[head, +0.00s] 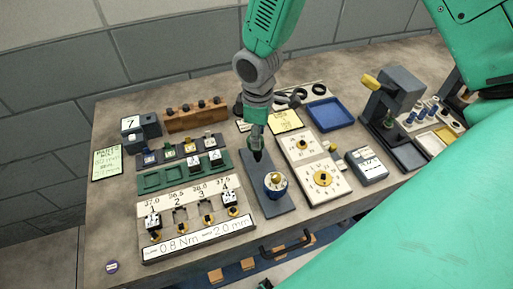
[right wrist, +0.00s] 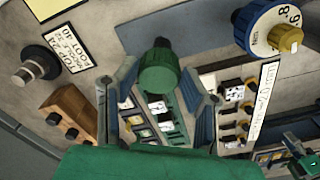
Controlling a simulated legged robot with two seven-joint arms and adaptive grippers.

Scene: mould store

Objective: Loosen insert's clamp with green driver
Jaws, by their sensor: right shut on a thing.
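My right gripper (head: 257,135) reaches down from the top of the head view, shut on the green driver (head: 257,155). In the right wrist view the round green handle (right wrist: 160,70) shows between its fingers; the driver's tip is hidden. The driver is over the grey plate that carries a blue dial (head: 276,184). The white clamp block (head: 197,233) stands to the left, apart from the driver. It has numbered places with gold screws; white inserts sit at 1 (head: 152,220) and 4 (head: 227,195). The middle two places look empty.
A green tray (head: 177,180) and a dark rack of small inserts lie behind the clamp block. A wooden block (head: 194,115) stands at the back. White dial panels (head: 318,178), a blue tray (head: 330,114) and a grey press (head: 395,95) are to the right. The front left is mostly clear.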

